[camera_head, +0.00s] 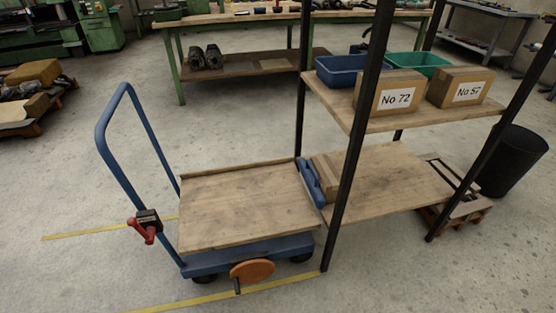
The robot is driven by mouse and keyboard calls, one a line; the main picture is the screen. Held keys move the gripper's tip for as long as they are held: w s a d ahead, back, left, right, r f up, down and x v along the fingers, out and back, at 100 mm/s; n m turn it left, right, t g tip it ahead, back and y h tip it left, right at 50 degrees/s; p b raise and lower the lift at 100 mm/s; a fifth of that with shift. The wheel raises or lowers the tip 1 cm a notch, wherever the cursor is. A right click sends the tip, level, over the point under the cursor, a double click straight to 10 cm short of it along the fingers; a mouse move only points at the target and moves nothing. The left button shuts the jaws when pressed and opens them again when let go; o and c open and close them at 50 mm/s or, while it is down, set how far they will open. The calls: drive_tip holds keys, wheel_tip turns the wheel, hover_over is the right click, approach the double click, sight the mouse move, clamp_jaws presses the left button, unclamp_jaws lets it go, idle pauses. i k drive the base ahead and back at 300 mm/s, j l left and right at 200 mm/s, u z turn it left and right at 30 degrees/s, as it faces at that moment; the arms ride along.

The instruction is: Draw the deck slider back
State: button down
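A blue platform cart (247,257) with a wooden deck (245,205) stands in the middle. A blue bar-like piece, seemingly the deck slider (311,184), sits at the deck's right end beside the rack's lower shelf. It is next to a cardboard box (326,174) on that shelf; I cannot tell whether they touch. The deck is bare. A red lever (143,232) on a dark block is at the cart's handle post. An orange crank wheel (252,270) with a dark grip is on the cart's near side. My gripper is not in view.
A black-posted rack (341,195) stands right of the cart. Its upper shelf (400,124) holds boxes labelled No 72 (391,96) and No 57 (461,88) and two bins. A black barrel (512,160) stands at right. Floor left and in front is clear.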

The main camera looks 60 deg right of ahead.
sight(308, 173)
drive_tip(key=z, duration=2.45)
drive_tip(key=k+l, duration=0.15)
drive_tip(key=k, duration=0.45)
drive_tip(key=u, duration=0.45)
drive_tip(key=i+l+u, duration=0.1)
drive_tip(key=u, duration=0.35)
drive_tip(key=l+u, duration=0.2)
drive_tip(key=u, duration=0.3)
drive_tip(key=l+u, duration=0.15)
drive_tip(key=u, duration=0.3)
drive_tip(key=l+u, duration=0.25)
drive_tip(key=l, duration=0.2)
drive_tip(key=l+u, duration=0.3)
drive_tip(key=l, duration=0.15)
drive_tip(key=k+l+u, duration=0.1)
drive_tip(key=l+u, duration=0.15)
drive_tip(key=l, duration=0.2)
drive_tip(key=k+l+u, duration=0.15)
drive_tip(key=l+u, duration=0.15)
drive_tip(key=l, duration=0.15)
drive_tip(key=k+l, duration=0.15)
drive_tip(key=l, duration=0.25)
drive_tip(key=k+l, duration=0.15)
drive_tip(key=l, duration=0.25)
drive_tip(key=k+l, duration=0.1)
drive_tip(key=l, duration=0.25)
